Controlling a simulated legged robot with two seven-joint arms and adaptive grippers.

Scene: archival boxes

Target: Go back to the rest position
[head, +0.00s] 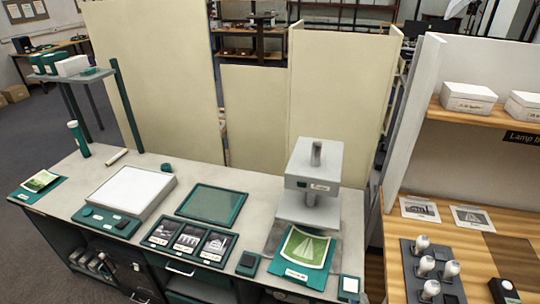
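I make out neither of my grippers in the head view, and no part of my arms shows clearly. The grey worktable (262,190) stands in front of me. On it are a white light panel (131,191), a green-framed pad (212,204), a green tray of dark photo cards (188,240) and a grey stand with a raised head (313,180). A green print (305,248) lies on a green board at the stand's front. Nothing is seen held.
A wooden counter (470,225) at right carries a dark rack of several white-topped pieces (424,268). White boxes (468,97) sit on the shelf above. Cream partitions (155,70) stand behind the worktable. Open floor (35,130) shows at far left.

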